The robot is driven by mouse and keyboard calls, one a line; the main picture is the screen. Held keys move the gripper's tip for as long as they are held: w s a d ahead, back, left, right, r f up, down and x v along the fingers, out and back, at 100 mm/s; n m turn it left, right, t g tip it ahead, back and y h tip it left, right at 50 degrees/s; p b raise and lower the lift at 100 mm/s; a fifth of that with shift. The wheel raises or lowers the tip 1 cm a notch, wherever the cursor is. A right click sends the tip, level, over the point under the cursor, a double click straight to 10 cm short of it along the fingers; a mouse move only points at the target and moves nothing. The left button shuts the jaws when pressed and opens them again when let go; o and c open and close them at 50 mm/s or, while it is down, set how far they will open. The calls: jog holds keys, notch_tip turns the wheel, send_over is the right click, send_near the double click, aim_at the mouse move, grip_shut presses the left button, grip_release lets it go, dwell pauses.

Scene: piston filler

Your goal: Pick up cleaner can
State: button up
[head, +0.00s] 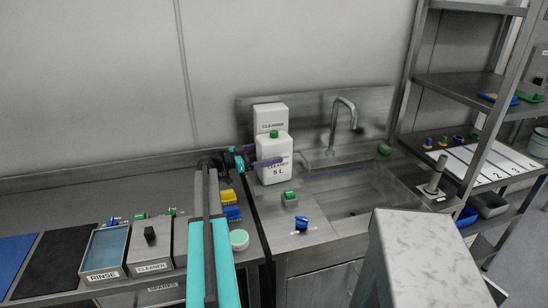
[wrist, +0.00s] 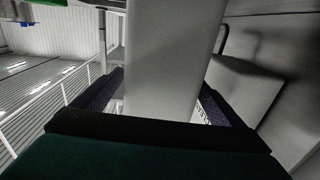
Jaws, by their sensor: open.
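The cleaner can (head: 274,158) is a white jug with a green cap and a "5 L" label, upright on the steel counter left of the sink. My gripper (head: 256,160) is at the can's left side, with one purple finger across its front. In the wrist view the pale can body (wrist: 168,65) stands between the two spread fingers of my gripper (wrist: 160,95). The jaws are open; I cannot tell whether either finger touches the can. The can's far side is hidden.
A white box labelled cleaner (head: 270,115) stands close behind the can. A tap (head: 345,115) and sink (head: 350,190) lie to the right. A green-topped block (head: 290,197) and a blue knob (head: 302,223) sit in front. Rinse (head: 104,273) and cleaner bins are at left.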

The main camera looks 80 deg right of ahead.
jog(key=shift+p+x, duration=0.3)
jog(key=shift+x, duration=1)
jog(key=c, duration=2.1)
jog(key=shift+r, duration=0.2)
jog(key=shift+c, duration=0.3)
